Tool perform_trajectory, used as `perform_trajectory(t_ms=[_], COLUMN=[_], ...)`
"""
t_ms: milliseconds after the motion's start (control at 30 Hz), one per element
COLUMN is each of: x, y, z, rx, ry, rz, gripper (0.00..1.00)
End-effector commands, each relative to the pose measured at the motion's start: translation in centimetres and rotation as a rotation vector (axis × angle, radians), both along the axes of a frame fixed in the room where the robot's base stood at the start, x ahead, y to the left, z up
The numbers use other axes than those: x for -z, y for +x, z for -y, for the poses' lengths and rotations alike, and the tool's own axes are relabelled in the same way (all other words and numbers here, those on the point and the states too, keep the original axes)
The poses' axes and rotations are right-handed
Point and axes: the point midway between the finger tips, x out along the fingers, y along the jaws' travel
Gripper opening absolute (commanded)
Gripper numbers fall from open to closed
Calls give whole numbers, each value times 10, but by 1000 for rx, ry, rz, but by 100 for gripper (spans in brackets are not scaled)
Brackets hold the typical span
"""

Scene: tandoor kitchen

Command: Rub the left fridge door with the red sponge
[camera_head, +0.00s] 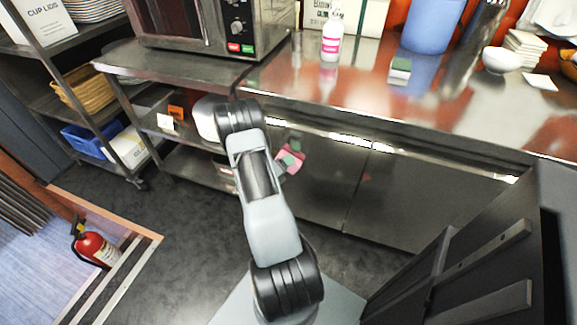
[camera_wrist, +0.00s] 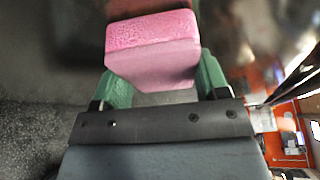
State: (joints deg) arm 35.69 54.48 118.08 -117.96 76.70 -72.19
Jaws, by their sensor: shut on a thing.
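The red sponge, which looks pink (camera_head: 291,158), is held in front of the left part of the steel fridge front. My gripper (camera_wrist: 158,80) has green fingers, one on each side of the sponge (camera_wrist: 152,50), and is shut on it. The left fridge door (camera_head: 322,195) is a dark, shiny steel panel under the counter. In the wrist view, a reddish reflection lies just beyond the sponge's far edge, so it is very near the door; I cannot tell whether it touches. My arm hides part of the door's left side.
The right fridge door (camera_head: 415,205) is beside the left one. A dark slatted panel (camera_head: 480,260) stands at lower right. A fire extinguisher (camera_head: 95,247) is at left.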

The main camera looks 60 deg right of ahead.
Motion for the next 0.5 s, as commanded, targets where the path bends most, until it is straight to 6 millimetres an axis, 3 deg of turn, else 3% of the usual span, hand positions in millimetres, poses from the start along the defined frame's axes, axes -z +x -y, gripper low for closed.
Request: perform_trajectory(t_ms=[500], x=[1], y=[28], z=[-5], rx=[2], ry=[1], rz=[1], gripper=[49])
